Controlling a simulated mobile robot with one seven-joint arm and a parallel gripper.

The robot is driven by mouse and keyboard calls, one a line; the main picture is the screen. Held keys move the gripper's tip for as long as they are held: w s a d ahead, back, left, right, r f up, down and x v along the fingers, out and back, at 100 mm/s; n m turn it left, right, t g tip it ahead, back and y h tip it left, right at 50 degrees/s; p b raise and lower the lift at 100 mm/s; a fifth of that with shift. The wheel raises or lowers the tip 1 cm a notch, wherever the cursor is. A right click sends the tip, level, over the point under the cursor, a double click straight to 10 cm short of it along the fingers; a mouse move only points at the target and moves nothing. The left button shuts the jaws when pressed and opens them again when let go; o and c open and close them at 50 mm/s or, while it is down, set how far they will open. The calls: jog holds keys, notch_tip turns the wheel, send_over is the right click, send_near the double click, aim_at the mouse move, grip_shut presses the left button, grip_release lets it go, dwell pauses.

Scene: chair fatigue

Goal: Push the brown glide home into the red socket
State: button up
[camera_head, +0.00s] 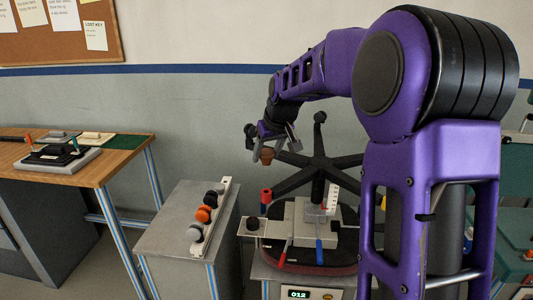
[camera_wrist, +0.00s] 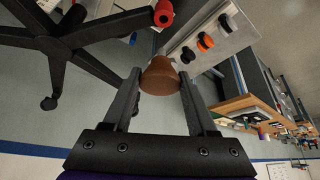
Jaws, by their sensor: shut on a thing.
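My gripper (camera_head: 268,143) is shut on the brown glide, a short tapered cap. The brown glide (camera_head: 267,155) hangs in the air; in the wrist view the brown glide (camera_wrist: 160,76) sits between the two fingers. The red socket (camera_head: 266,194) is at the end of one black spoke of the upturned chair base (camera_head: 322,165). It lies well below the glide, and the two are apart. In the wrist view the red socket (camera_wrist: 163,13) shows at the top, beyond the glide.
A pale rack (camera_head: 226,186) with several dark and orange glides stands on a grey cabinet (camera_head: 180,225) left of the chair. Other chair spokes stick out near my gripper. A grey fixture with red and blue handles (camera_head: 319,230) sits under the chair base. A wooden table (camera_head: 105,170) is at left.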

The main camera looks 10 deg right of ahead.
jog(key=shift+f, duration=0.1)
jog(key=shift+f+b, duration=2.1)
jog(key=shift+f, duration=0.75)
jog(key=shift+f+b, duration=1.25)
jog(key=shift+f, duration=0.5)
jog(key=o, duration=1.3)
jog(key=shift+o, duration=0.2)
jog(key=shift+r, duration=0.1)
jog(key=p, duration=0.2)
send_near(267, 170)
jog(key=s+r, duration=0.2)
jog(key=s, duration=0.1)
jog(key=shift+s+d+r, duration=0.1)
jog(key=shift+d+r, duration=0.2)
jog(key=shift+d, duration=0.1)
